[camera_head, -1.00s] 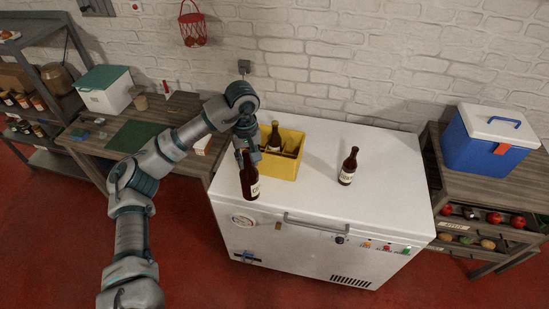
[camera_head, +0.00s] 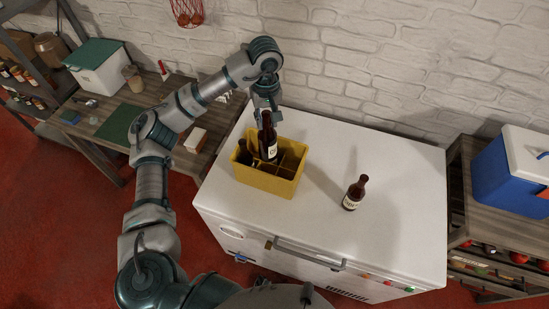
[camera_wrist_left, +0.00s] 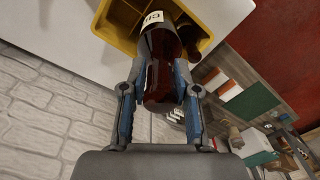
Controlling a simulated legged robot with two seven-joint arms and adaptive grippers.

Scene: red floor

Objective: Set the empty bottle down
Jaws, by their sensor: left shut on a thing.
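My left gripper (camera_head: 265,108) is shut on the neck end of a dark brown bottle (camera_head: 269,146) with a pale label. The bottle is about upright over the yellow crate (camera_head: 266,183), its lower end at the crate's back compartments. I cannot tell whether it touches the crate floor. In the left wrist view the bottle (camera_wrist_left: 161,75) sits between both fingers, with the crate (camera_wrist_left: 118,38) beyond it. A second bottle (camera_head: 245,154) stands in the crate's left part. A third bottle (camera_head: 355,192) stands upright on the white chest freezer (camera_head: 330,225). My right gripper is out of view.
The freezer top is clear around the third bottle. A brick wall (camera_head: 400,60) rises behind. A side table with a white box (camera_head: 95,68) and green mat (camera_head: 118,122) is at left. A blue cooler (camera_head: 505,175) stands on a shelf at right.

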